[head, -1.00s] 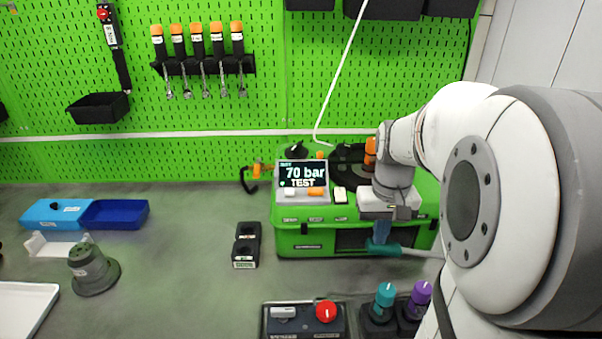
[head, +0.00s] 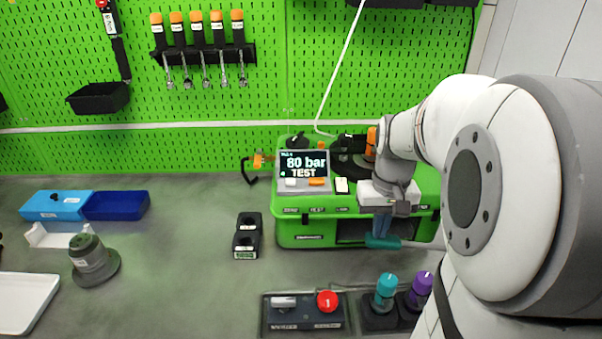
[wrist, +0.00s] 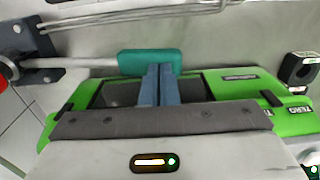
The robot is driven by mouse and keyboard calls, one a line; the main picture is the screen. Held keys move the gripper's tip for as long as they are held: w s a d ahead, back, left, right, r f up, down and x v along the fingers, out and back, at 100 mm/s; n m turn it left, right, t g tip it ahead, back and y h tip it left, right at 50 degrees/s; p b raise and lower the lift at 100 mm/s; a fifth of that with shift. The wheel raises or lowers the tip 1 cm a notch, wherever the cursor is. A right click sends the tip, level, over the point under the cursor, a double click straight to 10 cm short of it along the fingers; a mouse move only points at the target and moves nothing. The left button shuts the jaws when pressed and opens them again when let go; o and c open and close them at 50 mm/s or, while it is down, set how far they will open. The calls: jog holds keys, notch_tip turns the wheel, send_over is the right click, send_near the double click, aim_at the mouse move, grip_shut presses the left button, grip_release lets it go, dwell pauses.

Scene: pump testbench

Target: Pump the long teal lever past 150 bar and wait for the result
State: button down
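The long teal lever (head: 383,242) lies across the front of the green pump box (head: 305,240), its grey rod running right. It also shows in the wrist view (wrist: 150,62). My gripper (head: 379,236) reaches down in front of the box, its blue fingertips at the teal grip. In the wrist view the fingers (wrist: 159,72) are close together, side by side along the grip, touching or nearly touching it; they do not visibly wrap around it. The display (head: 304,164) on the box reads 80 bar and TEST.
A black block with a red button (head: 327,301) and teal (head: 387,286) and purple (head: 421,284) knobbed pieces stand in front of the box. A small black holder (head: 247,236) is left of it. Blue trays (head: 115,206) lie far left.

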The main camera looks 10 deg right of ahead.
aim_at(374, 242)
jog(key=shift+a+f+b, duration=0.15)
jog(key=shift+f+b, duration=0.7)
jog(key=shift+f, duration=0.4)
jog(key=shift+a+f+b, duration=0.15)
jog(key=shift+f+b, duration=0.65)
jog(key=shift+f, duration=0.4)
jog(key=shift+d+r+p, duration=0.25)
jog(key=shift+r+p, duration=1.1)
jog(key=shift+r, duration=0.35)
jog(key=shift+d+r+p, duration=0.2)
jog(key=shift+r+p, duration=1.15)
jog(key=shift+r, duration=0.3)
jog(key=shift+f, duration=0.15)
jog(key=shift+a+f+b, duration=0.2)
jog(key=shift+f+b, duration=0.85)
jog(key=shift+f, duration=0.35)
jog(key=shift+a+f+b, duration=0.2)
jog(key=shift+f+b, duration=0.85)
jog(key=shift+f, duration=0.3)
jog(key=shift+d+r+p, duration=0.2)
jog(key=shift+r+p, duration=0.95)
jog(key=shift+r, duration=0.35)
jog(key=shift+d+r+p, duration=0.2)
jog(key=shift+r+p, duration=0.95)
jog(key=shift+r, duration=0.4)
notch_tip(374, 242, up, 6)
jog(key=p, duration=0.4)
jog(key=shift+p, duration=0.35)
